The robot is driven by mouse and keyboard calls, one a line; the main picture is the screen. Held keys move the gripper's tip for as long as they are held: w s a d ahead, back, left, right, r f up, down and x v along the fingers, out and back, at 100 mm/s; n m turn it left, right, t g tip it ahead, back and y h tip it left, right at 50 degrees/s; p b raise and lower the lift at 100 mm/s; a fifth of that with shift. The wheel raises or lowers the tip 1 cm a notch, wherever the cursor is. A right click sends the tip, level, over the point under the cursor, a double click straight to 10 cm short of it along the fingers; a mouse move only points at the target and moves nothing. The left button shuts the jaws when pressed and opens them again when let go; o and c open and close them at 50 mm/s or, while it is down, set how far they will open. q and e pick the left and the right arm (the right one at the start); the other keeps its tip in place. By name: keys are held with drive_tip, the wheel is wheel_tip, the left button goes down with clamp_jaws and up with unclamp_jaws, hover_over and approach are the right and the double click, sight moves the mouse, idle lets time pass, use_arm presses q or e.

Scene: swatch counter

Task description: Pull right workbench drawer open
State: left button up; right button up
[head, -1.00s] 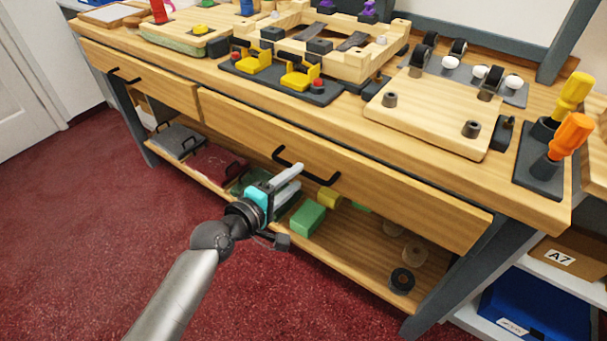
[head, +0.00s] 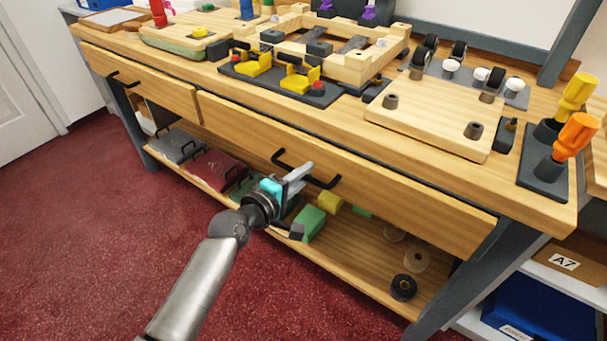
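The right workbench drawer (head: 400,195) is the wide wooden front under the bench top. Its front looks about closed, with a thin dark line along its top edge. Its black bar handle (head: 279,159) runs across the middle of the front. My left gripper (head: 303,175) is at the handle, its pale fingers overlapping the middle of the bar. The fingers look apart, one above the other. Whether the bar lies between them or they touch it is hard to tell. My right gripper is out of view.
The left drawer (head: 150,85) is closed. A lower shelf holds a green block (head: 310,222), a yellow piece (head: 330,203), dark rolls (head: 403,287) and cases (head: 218,164). Fixtures and orange and yellow screwdrivers (head: 577,134) stand on the bench top. The red floor in front is clear.

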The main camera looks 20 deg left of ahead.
use_arm(q)
clamp_jaws()
idle(1.0)
